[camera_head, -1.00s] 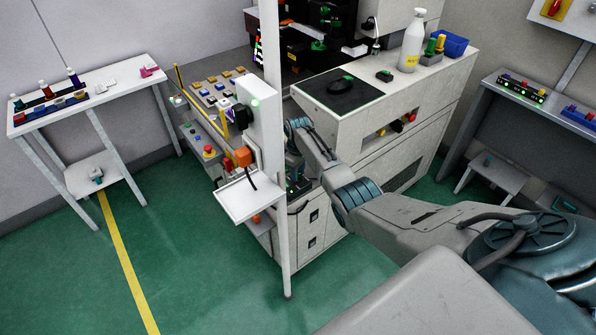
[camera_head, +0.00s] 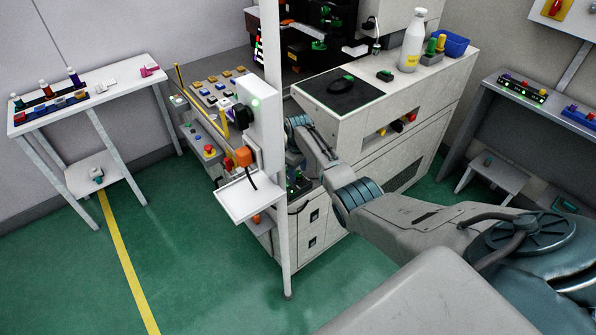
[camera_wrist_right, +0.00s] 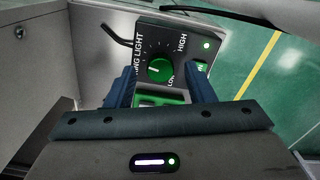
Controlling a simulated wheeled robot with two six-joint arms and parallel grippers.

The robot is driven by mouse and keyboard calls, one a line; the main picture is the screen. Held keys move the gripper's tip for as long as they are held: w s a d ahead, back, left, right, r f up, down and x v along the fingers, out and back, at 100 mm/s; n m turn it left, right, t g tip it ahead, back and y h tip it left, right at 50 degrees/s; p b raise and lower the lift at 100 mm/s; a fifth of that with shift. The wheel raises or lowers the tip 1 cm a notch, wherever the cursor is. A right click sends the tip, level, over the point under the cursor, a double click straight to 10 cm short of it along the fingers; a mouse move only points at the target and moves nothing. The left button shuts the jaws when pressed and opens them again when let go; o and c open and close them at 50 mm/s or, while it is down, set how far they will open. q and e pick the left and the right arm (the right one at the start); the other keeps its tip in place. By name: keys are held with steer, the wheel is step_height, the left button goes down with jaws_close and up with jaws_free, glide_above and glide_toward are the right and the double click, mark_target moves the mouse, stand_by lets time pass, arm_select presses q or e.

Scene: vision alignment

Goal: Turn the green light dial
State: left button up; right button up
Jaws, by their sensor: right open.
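The green light dial (camera_wrist_right: 160,69) is a round green knob with a pale pointer line on a black control box (camera_wrist_right: 178,45). The box reads "LIGHT", "LOW" and "HIGH" around the knob. My right gripper (camera_wrist_right: 161,80) is open, with one dark blue finger on each side of the dial in the right wrist view. I cannot tell whether the fingers touch it. In the head view my right gripper (camera_head: 298,172) is small and partly hidden by the white post and my arm. My left gripper is not in view.
A white post (camera_head: 283,230) with a tray (camera_head: 248,199) stands just left of my right wrist. A white cabinet (camera_head: 385,130) with a bottle (camera_head: 411,45) is at the right. A cable (camera_wrist_right: 112,35) leaves the box. The green floor at front left is clear.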

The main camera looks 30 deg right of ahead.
mark_target(298, 174)
step_height(298, 174, up, 10)
steer(key=b, duration=0.1)
steer(key=shift+r, duration=0.15)
stand_by(0.5)
